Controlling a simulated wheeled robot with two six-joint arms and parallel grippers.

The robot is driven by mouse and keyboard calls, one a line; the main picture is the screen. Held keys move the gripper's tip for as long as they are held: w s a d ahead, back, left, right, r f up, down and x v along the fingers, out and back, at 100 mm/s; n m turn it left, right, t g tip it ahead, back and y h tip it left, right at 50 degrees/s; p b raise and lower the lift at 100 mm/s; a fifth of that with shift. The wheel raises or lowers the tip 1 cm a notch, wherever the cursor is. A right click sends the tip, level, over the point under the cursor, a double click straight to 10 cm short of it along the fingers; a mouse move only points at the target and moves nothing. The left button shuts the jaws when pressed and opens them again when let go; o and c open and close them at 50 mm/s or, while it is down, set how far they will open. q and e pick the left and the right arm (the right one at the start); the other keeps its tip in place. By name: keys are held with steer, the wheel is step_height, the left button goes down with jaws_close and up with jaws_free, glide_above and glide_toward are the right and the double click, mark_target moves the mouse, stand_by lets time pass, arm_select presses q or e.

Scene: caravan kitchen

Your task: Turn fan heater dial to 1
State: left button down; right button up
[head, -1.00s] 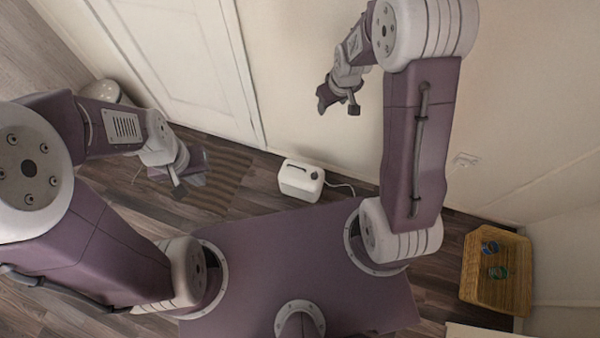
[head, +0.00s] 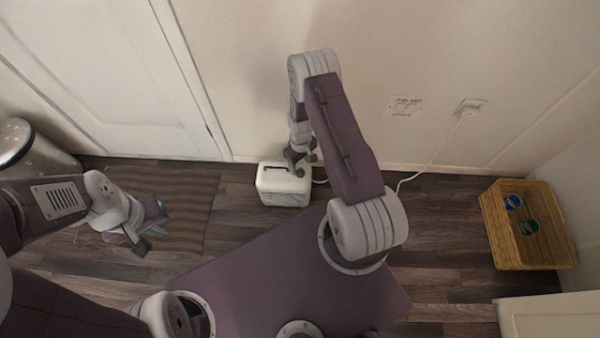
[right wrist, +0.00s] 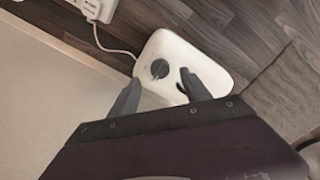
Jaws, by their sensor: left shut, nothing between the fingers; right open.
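The white fan heater (head: 285,190) stands on the floor against the wall, in the middle of the head view. In the right wrist view the heater (right wrist: 205,57) shows its top with a dark round dial (right wrist: 159,69) and a dark handle slot partly behind a finger. I cannot read the dial's setting. My right gripper (head: 301,162) is above the heater, open and empty. In the wrist view the fingertips of my right gripper (right wrist: 159,87) are on either side of the dial's line, apart from it. My left gripper (head: 146,232) is shut and empty at the left, over the floor.
A white cord runs from the heater to a wall socket (head: 470,107). A wicker basket (head: 528,252) with two round items stands at the right. A striped mat (head: 188,200) lies at the left by a white door (head: 120,80). A metal bin (head: 30,155) stands at far left.

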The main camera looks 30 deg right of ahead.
mark_target(300, 170)
step_height(300, 170, down, 5)
steer(key=shift+r+b, duration=0.1)
steer(key=shift+b, duration=0.8)
arm_select(q)
step_height(300, 170, down, 3)
steer(key=shift+r, duration=0.1)
arm_select(e)
jaws_close()
